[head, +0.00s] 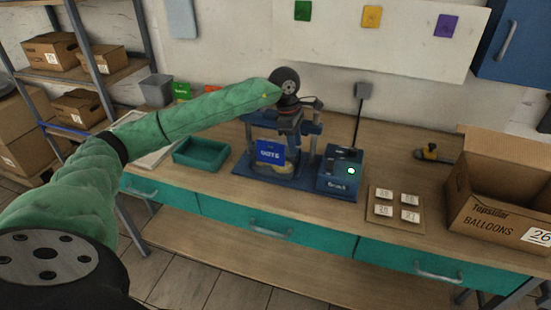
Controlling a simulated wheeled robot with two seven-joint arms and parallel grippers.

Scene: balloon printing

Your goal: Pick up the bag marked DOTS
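A blue bag with white lettering (270,153) shows upright in front of the blue press (280,180) on the bench; its small lettering is blurred but could read DOTS. My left gripper (291,128) is just above and right of this bag, at the press. Its fingertips are too small and dark against the press to tell whether they are open or touch the bag. A green bag (182,90) and an orange bag (213,88) stand at the back of the bench, partly hidden by my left arm. My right gripper is not in view.
A teal tray (201,153) lies left of the press. A blue control box (340,172) with a lit green button stands right of it. Further right are a board with small white cards (395,206), a yellow-and-black tool (434,154) and an open balloon carton (500,205).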

